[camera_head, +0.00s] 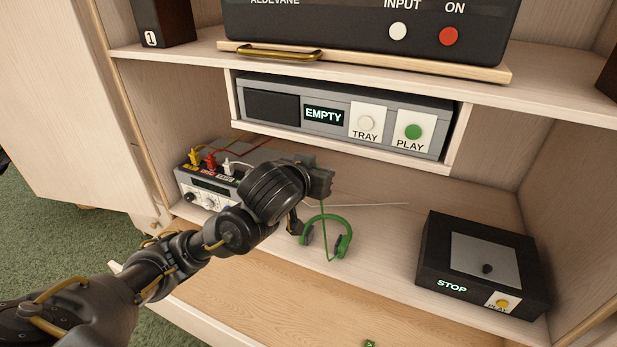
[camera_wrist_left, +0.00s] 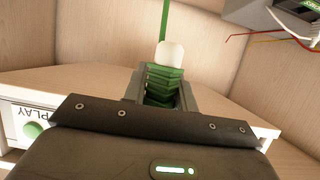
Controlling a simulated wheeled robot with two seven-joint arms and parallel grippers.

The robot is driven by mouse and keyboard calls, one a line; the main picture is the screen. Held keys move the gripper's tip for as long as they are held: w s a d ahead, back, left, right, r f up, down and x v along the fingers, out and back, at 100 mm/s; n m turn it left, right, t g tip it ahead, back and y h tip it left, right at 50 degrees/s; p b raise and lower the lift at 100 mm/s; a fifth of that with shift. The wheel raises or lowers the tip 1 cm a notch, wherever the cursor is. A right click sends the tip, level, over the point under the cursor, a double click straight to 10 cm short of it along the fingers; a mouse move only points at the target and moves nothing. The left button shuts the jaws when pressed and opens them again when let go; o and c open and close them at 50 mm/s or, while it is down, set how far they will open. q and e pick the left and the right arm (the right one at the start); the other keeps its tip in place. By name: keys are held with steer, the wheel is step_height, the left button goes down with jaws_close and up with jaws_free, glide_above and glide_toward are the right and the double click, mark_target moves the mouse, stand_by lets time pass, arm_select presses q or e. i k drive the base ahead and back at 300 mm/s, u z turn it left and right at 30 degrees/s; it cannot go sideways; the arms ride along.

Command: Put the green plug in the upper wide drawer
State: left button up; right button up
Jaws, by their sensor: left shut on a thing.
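My left gripper (camera_head: 322,182) is inside the cabinet bay, above the shelf. In the left wrist view its fingers are shut on the green plug (camera_wrist_left: 163,85), which has a ribbed green body and a whitish end with a green cable. The plug is mostly hidden by the gripper in the head view. A green cable hangs there beside the green headphones (camera_head: 345,240) on the shelf. Below the shelf front, a wide wooden surface (camera_head: 270,290) with a pale rim looks like the pulled-out upper wide drawer; a small green piece (camera_head: 370,343) shows at the bottom edge. My right gripper is out of view.
A grey box (camera_head: 190,180) with yellow, red and white plugs stands behind my left arm. A black STOP box (camera_head: 440,255) stands at the right. A player with an EMPTY display (camera_head: 270,107) sits above. The wooden surface in front is mostly bare.

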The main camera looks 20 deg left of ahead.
mark_target(284, 323)
steer(key=k, duration=0.5)
steer(key=z, duration=2.25)
steer(key=k, duration=1.65)
steer(key=u, duration=1.05)
